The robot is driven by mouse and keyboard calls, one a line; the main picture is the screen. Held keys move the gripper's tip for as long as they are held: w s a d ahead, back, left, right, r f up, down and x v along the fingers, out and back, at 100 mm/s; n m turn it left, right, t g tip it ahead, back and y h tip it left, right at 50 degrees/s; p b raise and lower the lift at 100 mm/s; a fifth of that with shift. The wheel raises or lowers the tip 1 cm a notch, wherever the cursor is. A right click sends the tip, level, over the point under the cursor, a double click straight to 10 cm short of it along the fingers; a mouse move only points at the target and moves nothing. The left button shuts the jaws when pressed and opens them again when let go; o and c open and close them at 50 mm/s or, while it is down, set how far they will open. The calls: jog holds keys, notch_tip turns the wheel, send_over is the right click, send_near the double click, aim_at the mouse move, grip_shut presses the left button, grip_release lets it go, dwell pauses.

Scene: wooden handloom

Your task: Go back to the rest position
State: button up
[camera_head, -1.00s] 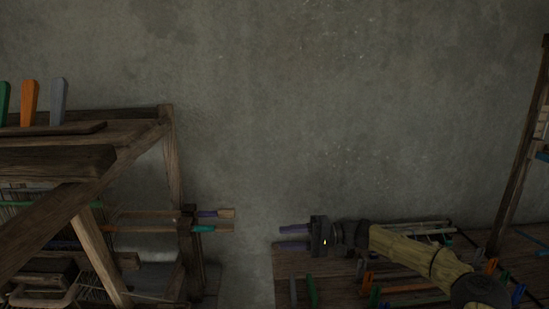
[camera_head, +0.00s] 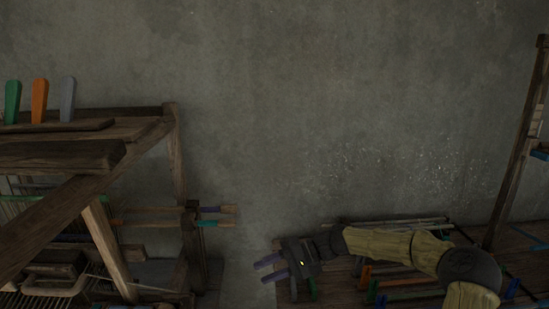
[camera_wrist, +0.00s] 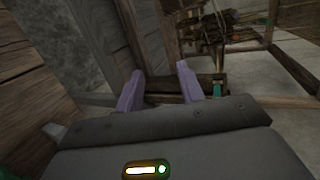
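My gripper (camera_head: 268,270) is at the lower middle of the head view, at the left end of my arm, near the left edge of a low wooden table. Its two purple fingers point left and stand apart with nothing between them. In the wrist view the purple fingers (camera_wrist: 158,92) are also apart and empty, with wooden beams beyond them. The wooden handloom (camera_head: 98,238) stands at the left of the head view. Purple-tipped and teal-tipped wooden bars (camera_head: 220,216) stick out from its right side, apart from my gripper.
Green, orange and grey upright pieces (camera_head: 39,100) stand on top of the loom. The wooden table (camera_head: 345,292) at the lower right holds several coloured pieces under my arm. A wooden post (camera_head: 515,150) stands at the far right. The gap between loom and table is clear.

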jog(key=s+a+f+h, duration=0.1)
jog(key=s+f+h, duration=0.3)
jog(key=s+f, duration=0.2)
jog(key=s+d+t+h, duration=0.1)
jog(key=s+d+h, duration=0.1)
jog(key=s+d, duration=0.1)
jog(key=s+d+f+h, duration=0.1)
jog(key=s+d+h, duration=0.2)
jog(key=d, duration=0.1)
jog(key=s+d+t+h, duration=0.1)
jog(key=s+d+h, duration=0.1)
jog(key=s+d, duration=0.2)
jog(key=shift+d+f+t+h, duration=0.15)
jog(key=shift+f+t+h, duration=0.15)
jog(key=s+d+r+m+t+h, duration=0.1)
jog(key=s+d+r+t+h, duration=0.15)
jog(key=s+d, duration=0.4)
jog(key=w+p+v, duration=0.2)
jog(key=p+v, duration=0.7)
jog(key=w+r+p+v, duration=0.1)
jog(key=w+p+v, duration=0.1)
jog(key=p+v, duration=0.7)
jog(key=shift+s+d+r, duration=0.15)
jog(key=shift+s+d, duration=0.1)
jog(key=shift+d, duration=0.25)
jog(key=shift+y, duration=0.25)
jog(key=shift+w, duration=0.1)
